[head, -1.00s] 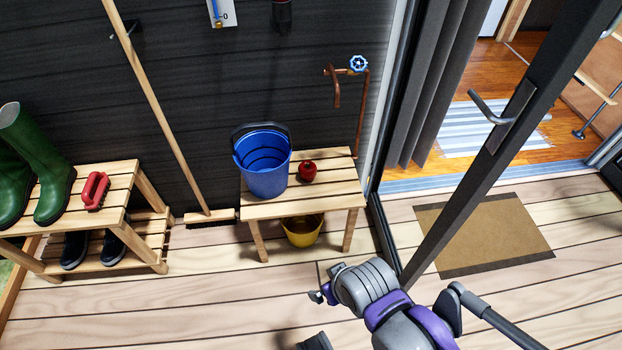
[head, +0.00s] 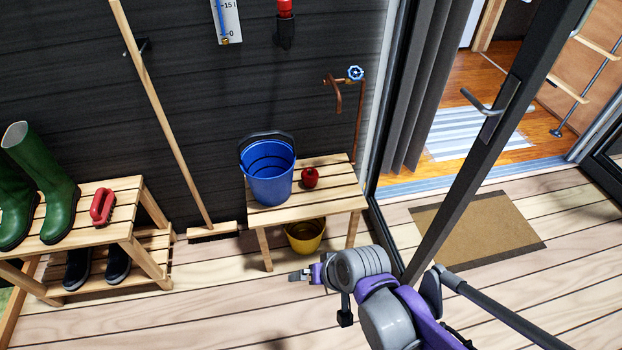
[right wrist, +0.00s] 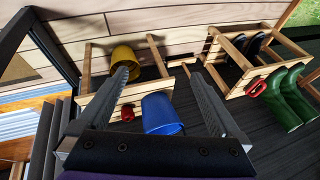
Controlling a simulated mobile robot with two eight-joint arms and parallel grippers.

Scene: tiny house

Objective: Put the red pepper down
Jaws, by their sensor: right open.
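The red pepper (head: 310,178) sits on the slatted wooden bench (head: 338,200), just right of the blue bucket (head: 267,172). It also shows small in the right wrist view (right wrist: 127,113), beside the bucket (right wrist: 161,113). My right gripper (head: 297,275) is in front of the bench, apart from the pepper, and points left. In the right wrist view its two fingers (right wrist: 165,92) stand wide apart with nothing between them. My left gripper does not show in either view.
A yellow bucket (head: 306,236) is under the bench. An open glass door (head: 490,130) stands right of my right arm, by a brown doormat (head: 478,232). A broom (head: 165,120) leans on the wall.

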